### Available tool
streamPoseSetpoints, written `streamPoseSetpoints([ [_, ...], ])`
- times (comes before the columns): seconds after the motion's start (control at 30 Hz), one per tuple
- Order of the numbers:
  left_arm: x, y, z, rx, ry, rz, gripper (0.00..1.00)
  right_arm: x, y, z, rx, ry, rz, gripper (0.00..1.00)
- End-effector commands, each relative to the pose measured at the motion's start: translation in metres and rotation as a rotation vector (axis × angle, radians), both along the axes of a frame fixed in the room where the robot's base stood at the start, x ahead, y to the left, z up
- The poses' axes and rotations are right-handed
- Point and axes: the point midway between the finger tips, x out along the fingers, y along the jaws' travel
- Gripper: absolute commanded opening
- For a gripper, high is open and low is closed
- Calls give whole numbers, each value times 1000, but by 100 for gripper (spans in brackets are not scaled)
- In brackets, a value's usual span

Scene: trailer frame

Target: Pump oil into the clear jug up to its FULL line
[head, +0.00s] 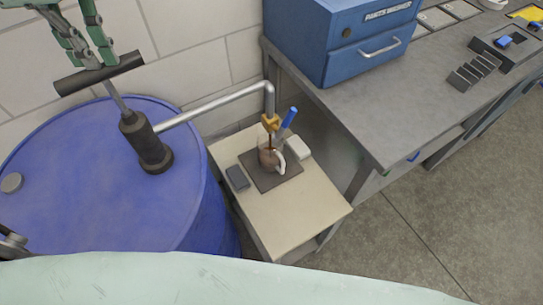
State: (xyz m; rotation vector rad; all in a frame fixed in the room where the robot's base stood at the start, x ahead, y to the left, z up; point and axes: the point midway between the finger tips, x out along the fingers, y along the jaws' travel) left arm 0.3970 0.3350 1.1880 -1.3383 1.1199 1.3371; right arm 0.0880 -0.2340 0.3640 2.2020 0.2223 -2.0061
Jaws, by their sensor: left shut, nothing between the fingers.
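The clear jug (266,160) stands on a dark mat on a small cream-topped table, with its pale handle to the right. Brownish oil shows inside; its level against the FULL line is too small to read. The pump (150,148) stands on the blue drum (90,205). Its pipe (215,106) runs right and bends down to a brass nozzle (270,122) above the jug. A thin dark streak shows below the nozzle. My left gripper (97,60) is shut and empty at the pump's black T-handle (100,74), its fingers overlapping the bar. My right gripper is out of view.
A dark block (237,177) and a white block (298,147) flank the jug, with a blue-handled object (288,120) behind it. A grey bench (395,118) with a blue parts-washer box (345,45) stands right. The small table's front is clear.

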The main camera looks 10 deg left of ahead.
Motion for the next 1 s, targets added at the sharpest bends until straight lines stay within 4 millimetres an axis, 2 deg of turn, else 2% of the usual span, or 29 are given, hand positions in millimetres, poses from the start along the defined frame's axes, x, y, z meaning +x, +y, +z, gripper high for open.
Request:
streamPoseSetpoints([
  [0.03,-1,0,-7,-1,3,0,0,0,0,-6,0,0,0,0],
  [1.0,-1,0,-56,-2,3,1,0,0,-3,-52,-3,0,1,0],
])
